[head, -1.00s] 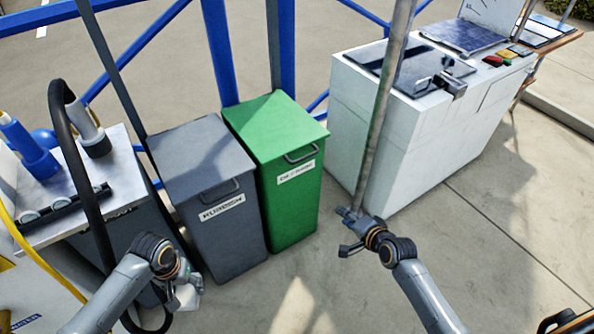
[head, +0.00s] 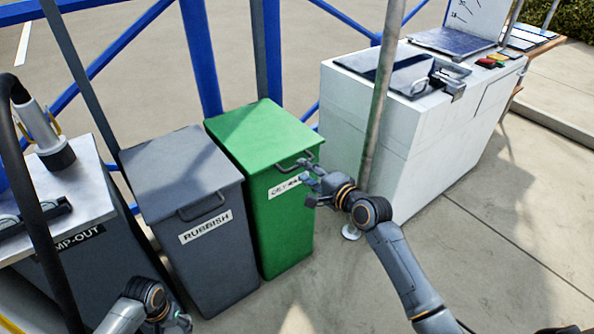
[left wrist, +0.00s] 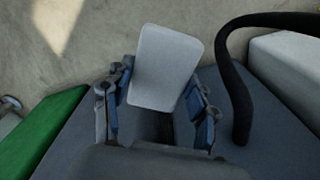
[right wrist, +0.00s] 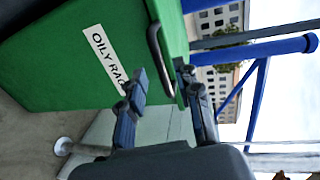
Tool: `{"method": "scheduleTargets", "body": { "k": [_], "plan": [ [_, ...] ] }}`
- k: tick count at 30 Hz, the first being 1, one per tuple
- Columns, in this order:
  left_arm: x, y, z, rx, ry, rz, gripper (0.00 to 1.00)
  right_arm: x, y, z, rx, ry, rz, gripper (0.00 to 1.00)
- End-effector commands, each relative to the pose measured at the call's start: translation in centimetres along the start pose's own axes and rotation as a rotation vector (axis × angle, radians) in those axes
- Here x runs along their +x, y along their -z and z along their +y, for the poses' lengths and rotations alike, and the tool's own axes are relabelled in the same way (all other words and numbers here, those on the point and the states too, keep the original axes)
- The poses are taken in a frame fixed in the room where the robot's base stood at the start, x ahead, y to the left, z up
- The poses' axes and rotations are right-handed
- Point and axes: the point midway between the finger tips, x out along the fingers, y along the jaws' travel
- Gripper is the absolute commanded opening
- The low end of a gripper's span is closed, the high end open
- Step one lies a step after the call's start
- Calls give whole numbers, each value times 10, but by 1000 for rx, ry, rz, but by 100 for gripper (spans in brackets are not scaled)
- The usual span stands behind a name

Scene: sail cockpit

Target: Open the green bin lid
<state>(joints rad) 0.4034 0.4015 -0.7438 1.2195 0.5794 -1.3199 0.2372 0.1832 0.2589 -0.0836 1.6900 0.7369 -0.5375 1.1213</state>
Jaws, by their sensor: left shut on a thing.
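The green bin (head: 285,225) stands upright with its green lid (head: 258,135) down. A dark handle (head: 297,160) sits at the lid's front edge, above a white label. My right gripper (head: 312,180) is open just in front of and near the handle. In the right wrist view the handle (right wrist: 154,50) reaches toward the gap between the parted fingers (right wrist: 162,78); I cannot tell if they touch it. My left gripper (head: 180,322), low in the head view, is mostly cut off. In the left wrist view it is shut on a pale rectangular piece (left wrist: 165,68).
A grey rubbish bin (head: 215,265) stands close left of the green bin. A pump-out cabinet (head: 75,255) with a black hose is farther left. A metal pole (head: 380,100) rises just behind my right arm. A white counter unit (head: 430,150) stands to the right.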

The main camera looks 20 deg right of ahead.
Motion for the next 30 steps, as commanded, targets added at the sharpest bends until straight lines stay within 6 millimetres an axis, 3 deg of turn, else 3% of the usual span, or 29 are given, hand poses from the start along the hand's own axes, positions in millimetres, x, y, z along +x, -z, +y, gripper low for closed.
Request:
{"method": "scheduleTargets", "body": {
  "k": [3,7,19,24,30],
  "plan": [
    [9,0,0,0,0,0,28,21,0,2,-1,1,1,33],
    [13,0,0,0,0,0,28,36,0,1,-1,1,1,33],
    [14,0,0,0,0,0,28,43,0,0,-2,-1,1,33],
    [14,0,0,0,0,0,28,43,0,0,-2,-1,1,0],
    [14,0,0,0,0,0,28,43,0,0,-2,-1,1,0]
  ]
}}
